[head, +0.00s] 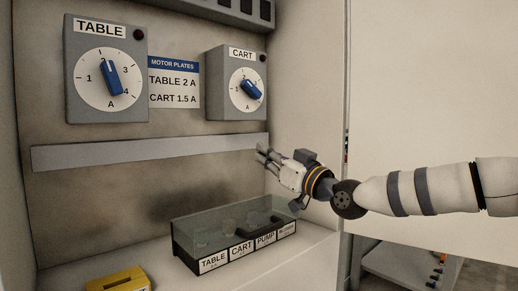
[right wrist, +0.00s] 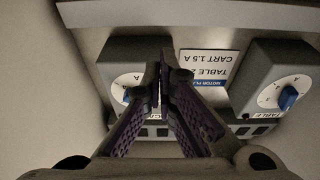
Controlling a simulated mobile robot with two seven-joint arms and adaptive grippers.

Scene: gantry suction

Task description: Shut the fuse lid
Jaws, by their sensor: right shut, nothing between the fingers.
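The fuse box (head: 185,259) is a low black tray on the cabinet's bottom ledge, with labels along its front, among them TABLE, CART and PUMP. Its clear fuse lid (head: 215,217) shows above the labels; I cannot tell how far it is from shut. Several dim shapes show through it. My right gripper (head: 264,154) is shut and empty, above and behind the box near the grey rail, apart from the lid. In the right wrist view its fingers (right wrist: 163,70) are together, and the box is out of that view. My left gripper is not in view.
The TABLE dial box (head: 76,100) and CART dial box (head: 216,91) flank the motor plate sign (head: 174,83). A grey rail (head: 130,152) runs below them. A yellow block (head: 120,281) lies on the ledge at front left. The cabinet's right wall is close to my gripper.

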